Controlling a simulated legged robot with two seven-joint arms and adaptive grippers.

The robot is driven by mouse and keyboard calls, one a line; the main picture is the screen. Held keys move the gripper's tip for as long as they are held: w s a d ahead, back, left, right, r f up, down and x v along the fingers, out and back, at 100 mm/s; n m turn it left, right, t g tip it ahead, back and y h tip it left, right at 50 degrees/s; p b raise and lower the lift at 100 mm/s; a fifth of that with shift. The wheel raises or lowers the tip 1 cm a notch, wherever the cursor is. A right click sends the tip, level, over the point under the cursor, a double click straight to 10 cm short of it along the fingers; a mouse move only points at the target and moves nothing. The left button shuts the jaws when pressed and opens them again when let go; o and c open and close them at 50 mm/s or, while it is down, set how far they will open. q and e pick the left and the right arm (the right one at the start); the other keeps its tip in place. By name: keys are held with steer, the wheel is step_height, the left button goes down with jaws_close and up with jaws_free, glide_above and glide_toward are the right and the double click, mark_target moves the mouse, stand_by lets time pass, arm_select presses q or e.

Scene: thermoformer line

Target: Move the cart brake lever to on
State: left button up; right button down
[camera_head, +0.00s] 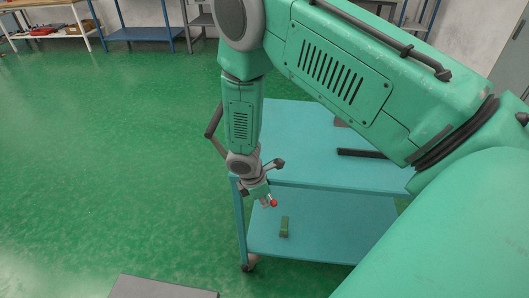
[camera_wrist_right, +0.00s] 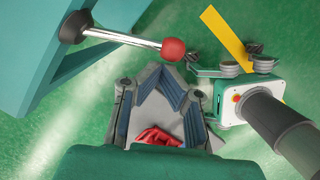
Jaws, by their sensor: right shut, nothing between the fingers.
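The blue cart (camera_head: 300,178) stands below my right arm, with an upper and a lower shelf. In the right wrist view, the brake lever is a metal rod (camera_wrist_right: 118,36) ending in a red ball knob (camera_wrist_right: 173,50); it comes out of the cart's blue side (camera_wrist_right: 45,60). In the head view the red knob (camera_head: 274,203) shows at the cart's near left corner. My right gripper (camera_head: 267,200) is right beside the knob, shut and empty. In the wrist view its fingertips (camera_wrist_right: 156,72) are just below and left of the knob, and contact cannot be told. My left gripper is not recognisable.
In the wrist view a green and white unit (camera_wrist_right: 229,99) is right of the fingers. Green floor left of the cart is clear.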

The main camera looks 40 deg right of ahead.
steer(key=w+v, duration=0.1)
steer(key=v, duration=1.1)
steer(key=shift+f, duration=0.1)
stand_by(0.6)
